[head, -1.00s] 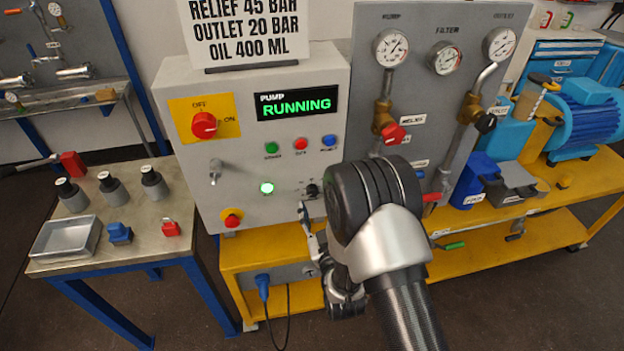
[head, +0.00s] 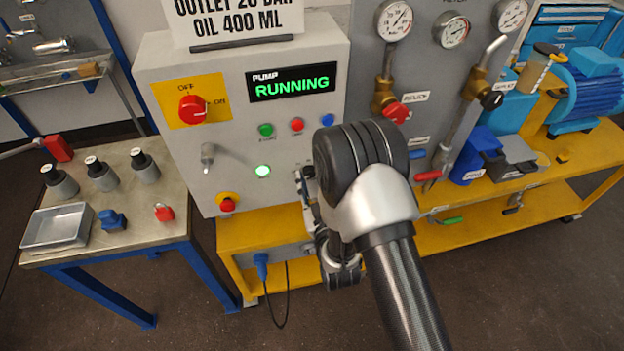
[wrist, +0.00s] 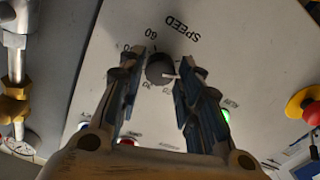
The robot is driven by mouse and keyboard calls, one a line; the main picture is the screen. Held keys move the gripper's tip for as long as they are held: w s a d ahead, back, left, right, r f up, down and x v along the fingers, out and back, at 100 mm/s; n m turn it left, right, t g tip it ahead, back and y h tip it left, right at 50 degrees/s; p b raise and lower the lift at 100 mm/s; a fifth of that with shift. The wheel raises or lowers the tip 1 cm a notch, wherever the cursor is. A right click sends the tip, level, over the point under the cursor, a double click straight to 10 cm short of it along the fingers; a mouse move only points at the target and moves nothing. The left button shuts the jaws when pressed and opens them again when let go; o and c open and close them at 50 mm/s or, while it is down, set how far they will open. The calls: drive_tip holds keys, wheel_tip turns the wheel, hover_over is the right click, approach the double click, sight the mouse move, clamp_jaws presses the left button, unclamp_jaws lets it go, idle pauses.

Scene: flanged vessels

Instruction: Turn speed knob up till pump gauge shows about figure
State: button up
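The speed knob (wrist: 161,69) is a dark round knob with a pale pointer line, on the white panel under the word SPEED in the wrist view. My gripper (wrist: 164,78) has its two fingers on either side of the knob, with visible gaps, so it looks open around it. In the head view my gripper (head: 306,190) is at the panel's lower right and my arm hides the knob. The pump gauge (head: 395,20) is the left dial on the grey board; its reading is too small to tell. The pump display (head: 292,82) reads RUNNING in green.
The control box also has a red switch (head: 193,109) on a yellow plate, a lit green lamp (head: 263,171) and an emergency stop (head: 227,202). Valves with red handles (head: 396,112) sit to the right. A side table (head: 130,226) stands at left.

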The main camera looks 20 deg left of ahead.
drive_tip(key=c, duration=0.6)
drive_tip(key=shift+f+m+b, duration=0.1)
drive_tip(key=shift+m+b, duration=0.85)
drive_tip(key=shift+m, duration=0.55)
drive_tip(key=o, duration=1.1)
drive_tip(key=shift+c, duration=0.2)
drive_tip(key=v, duration=0.7)
drive_tip(key=shift+s, duration=0.2)
